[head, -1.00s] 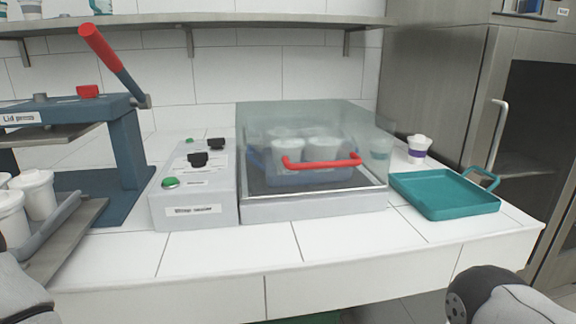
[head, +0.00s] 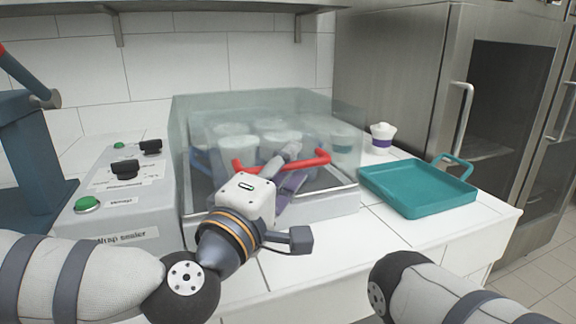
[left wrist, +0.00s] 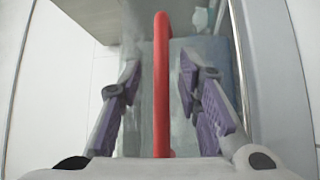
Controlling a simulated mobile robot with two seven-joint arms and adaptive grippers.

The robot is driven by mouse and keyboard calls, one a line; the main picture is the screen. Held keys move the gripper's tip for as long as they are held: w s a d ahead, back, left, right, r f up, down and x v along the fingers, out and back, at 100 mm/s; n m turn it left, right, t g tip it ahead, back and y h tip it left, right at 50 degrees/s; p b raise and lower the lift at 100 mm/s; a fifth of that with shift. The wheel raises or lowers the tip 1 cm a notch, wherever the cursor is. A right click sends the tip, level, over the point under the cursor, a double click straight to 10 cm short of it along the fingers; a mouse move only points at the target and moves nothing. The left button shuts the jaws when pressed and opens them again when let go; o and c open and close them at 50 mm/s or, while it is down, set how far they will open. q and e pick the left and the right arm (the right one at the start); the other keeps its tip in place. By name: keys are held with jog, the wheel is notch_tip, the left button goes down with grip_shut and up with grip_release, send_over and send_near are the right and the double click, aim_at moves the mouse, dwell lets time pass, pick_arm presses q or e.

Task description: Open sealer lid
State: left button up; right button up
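The wrap sealer (head: 110,200) has a clear lid (head: 215,105) that is shut, with a red bar handle (head: 322,161) along its front. White cups (head: 236,140) show through the lid. My left gripper (head: 293,165) reaches to the middle of the handle and hides part of it. In the left wrist view the red handle (left wrist: 161,120) runs between the purple-padded fingers of the left gripper (left wrist: 158,75). The fingers are open, with a gap to the bar on both sides. My right gripper is out of view; only part of that arm shows at lower right.
A teal tray (head: 372,180) lies empty on the counter (head: 400,232) to the right of the sealer. A white cup with a purple band (head: 382,138) stands behind it. Green button (head: 88,204) and black knobs (head: 125,170) are on the sealer's left side. A blue press (head: 35,160) stands at far left.

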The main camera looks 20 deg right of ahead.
pick_arm(q)
jog(key=shift+w+d, duration=0.15)
jog(key=shift+d, duration=0.05)
grip_shut()
